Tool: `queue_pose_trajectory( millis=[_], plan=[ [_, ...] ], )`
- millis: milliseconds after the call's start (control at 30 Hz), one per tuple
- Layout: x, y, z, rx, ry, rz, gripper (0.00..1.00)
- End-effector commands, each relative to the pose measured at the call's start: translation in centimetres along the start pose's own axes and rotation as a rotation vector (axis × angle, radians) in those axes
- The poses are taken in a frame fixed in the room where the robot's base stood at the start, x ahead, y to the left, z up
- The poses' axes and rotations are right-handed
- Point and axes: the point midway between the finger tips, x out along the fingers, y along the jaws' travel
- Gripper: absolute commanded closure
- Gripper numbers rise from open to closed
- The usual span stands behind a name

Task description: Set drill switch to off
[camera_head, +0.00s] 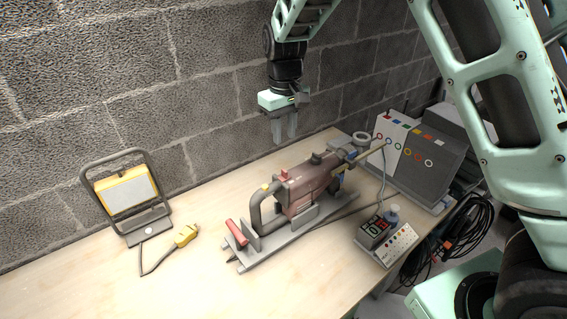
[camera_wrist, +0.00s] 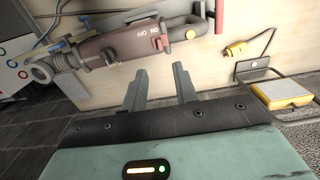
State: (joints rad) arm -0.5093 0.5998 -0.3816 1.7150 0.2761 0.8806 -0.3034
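The drill (camera_head: 305,190) is a dull red machine lying on a grey stand on the table. It also shows at the top of the wrist view (camera_wrist: 110,47), upside down, with ON and OFF lettering. A small red switch (camera_wrist: 164,42) sits beside the lettering, nearer the ON word; its exact setting is hard to tell. The red switch also shows on top of the drill in the head view (camera_head: 284,174). My gripper (camera_head: 284,138) is above and behind the drill, pointing down, apart from it. In the wrist view its fingers (camera_wrist: 157,76) are apart with nothing between them.
A yellow work lamp (camera_head: 126,190) and a yellow plug (camera_head: 186,235) are at the left. A grey panel box (camera_head: 425,150) and a small display unit (camera_head: 378,232) are at the right. A block wall (camera_head: 130,75) rises behind the table. The front left tabletop is clear.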

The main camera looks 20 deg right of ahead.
Motion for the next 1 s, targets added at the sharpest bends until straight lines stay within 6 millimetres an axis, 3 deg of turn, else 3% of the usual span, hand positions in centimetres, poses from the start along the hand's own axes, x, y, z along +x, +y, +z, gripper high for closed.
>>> queue_pose_trajectory(
  millis=[300,500,700,1000],
  plan=[
    [6.5,0.1,0.1,0.002,-0.005,0.002,0.71],
    [9.9,0.0,0.1,0.001,-0.004,0.0,0.71],
    [11.5,0.0,0.1,0.0,0.0,0.0,0.71],
    [11.8,0.0,0.0,0.0,0.001,0.0,0.71]
  ],
)
